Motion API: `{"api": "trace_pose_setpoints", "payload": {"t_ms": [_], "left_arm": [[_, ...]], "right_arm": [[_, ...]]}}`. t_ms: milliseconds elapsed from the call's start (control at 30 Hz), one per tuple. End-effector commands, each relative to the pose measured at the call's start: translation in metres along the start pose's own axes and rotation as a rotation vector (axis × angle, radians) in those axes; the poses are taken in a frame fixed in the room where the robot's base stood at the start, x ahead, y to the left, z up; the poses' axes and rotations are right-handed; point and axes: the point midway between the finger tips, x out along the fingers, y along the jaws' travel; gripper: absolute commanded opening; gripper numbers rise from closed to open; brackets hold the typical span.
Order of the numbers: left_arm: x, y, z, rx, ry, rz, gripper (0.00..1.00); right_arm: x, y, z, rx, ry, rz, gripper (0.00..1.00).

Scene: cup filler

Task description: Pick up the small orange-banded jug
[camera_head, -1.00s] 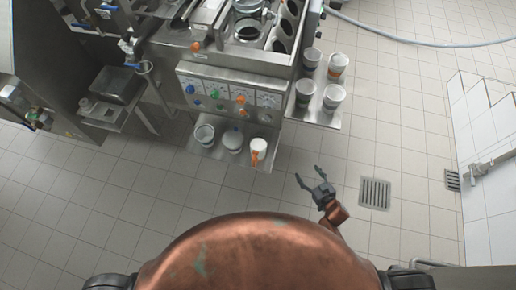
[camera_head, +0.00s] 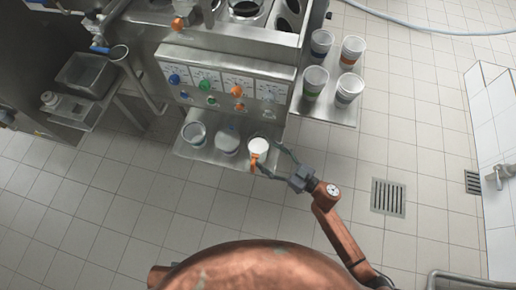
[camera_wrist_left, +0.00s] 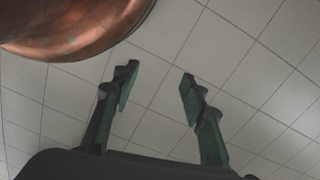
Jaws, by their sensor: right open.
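The small jug (camera_head: 258,146) with orange on its handle side stands on the steel shelf (camera_head: 200,154) under the control panel, at the right end of a row of three vessels. My right gripper (camera_head: 270,160) is open, its fingers pointing left at the jug. One fingertip is close to the orange handle and the other near the jug's right side; I cannot tell whether they touch it. My left gripper (camera_wrist_left: 158,82) shows in the left wrist view, open and empty above the tiled floor.
Two other vessels, a grey one (camera_head: 195,134) and a white one (camera_head: 228,142), stand left of the jug. Several cups, one of them orange-banded (camera_head: 353,50), stand on a side shelf (camera_head: 338,111). The panel with knobs (camera_head: 222,82) rises behind. Open tiled floor lies in front.

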Motion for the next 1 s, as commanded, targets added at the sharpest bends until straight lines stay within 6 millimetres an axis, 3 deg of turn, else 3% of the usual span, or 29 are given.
{"api": "trace_pose_setpoints", "payload": {"t_ms": [500,833,1000], "left_arm": [[-0.066,0.013,-0.005,-0.002,0.013,0.025,0.40],[-0.072,0.014,-0.006,-0.001,0.019,0.028,0.40],[-0.071,0.014,-0.006,-0.001,0.018,0.028,0.40]], "right_arm": [[0.047,-0.001,0.002,0.002,-0.001,0.000,0.68],[0.051,-0.001,-0.001,0.002,-0.001,0.001,0.67],[0.051,-0.001,-0.001,0.002,-0.001,0.001,0.55]]}}
